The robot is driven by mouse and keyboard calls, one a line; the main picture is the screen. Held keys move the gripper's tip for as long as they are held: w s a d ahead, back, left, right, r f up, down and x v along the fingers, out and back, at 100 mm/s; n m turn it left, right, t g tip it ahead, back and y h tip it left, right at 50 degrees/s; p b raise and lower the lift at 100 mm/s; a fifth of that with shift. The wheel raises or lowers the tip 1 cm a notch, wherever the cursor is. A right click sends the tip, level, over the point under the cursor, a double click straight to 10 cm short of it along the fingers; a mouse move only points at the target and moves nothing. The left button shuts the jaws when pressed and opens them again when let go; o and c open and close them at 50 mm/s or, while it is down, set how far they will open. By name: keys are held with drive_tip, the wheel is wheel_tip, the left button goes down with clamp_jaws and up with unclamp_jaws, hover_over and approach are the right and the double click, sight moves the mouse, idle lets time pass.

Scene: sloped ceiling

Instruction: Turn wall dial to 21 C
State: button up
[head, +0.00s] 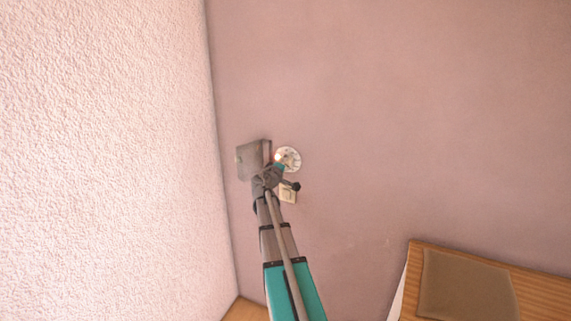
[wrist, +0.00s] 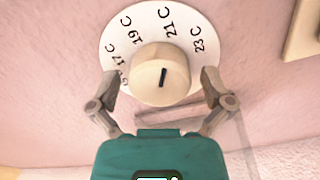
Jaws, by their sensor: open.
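The wall dial is a round white plate (wrist: 142,22) with black labels; 17 C, 19 C, 21 C and 23 C are readable. The left finger partly hides another label at lower left. A cream knob (wrist: 152,62) at its middle bears a short black mark, tilted slightly right, its upper end pointing roughly toward 21 C. In the head view the dial (head: 292,155) is on the pink wall, partly behind my gripper. My gripper (wrist: 161,82) is open, one finger on each side of the knob, with a visible gap on both sides. It also shows in the head view (head: 279,170).
A grey box (head: 250,160) is on the wall just left of the dial. A textured pale wall (head: 110,150) meets the pink wall at left. A wooden piece with a brown pad (head: 465,288) stands at lower right.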

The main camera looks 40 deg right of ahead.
drive_tip(key=v, duration=1.2)
idle(0.6)
drive_tip(key=s+a+f+g+y+p, duration=0.2)
drive_tip(key=s+a+y, duration=0.3)
drive_tip(key=a, duration=0.8)
drive_tip(key=s+a+f+g+y+p, duration=0.3)
drive_tip(key=s+a+f+y, duration=0.2)
drive_tip(key=a, duration=0.8)
drive_tip(key=s+a+f+m+g+y+p, duration=0.1)
drive_tip(key=s+a+y, duration=0.5)
drive_tip(key=a, duration=0.7)
wheel_tip(320, 180, down, 2)
drive_tip(key=shift+f+g+p, duration=0.2)
drive_tip(key=shift+g+p, duration=0.6)
drive_tip(key=shift+p, duration=0.2)
drive_tip(key=shift+w+d, duration=0.1)
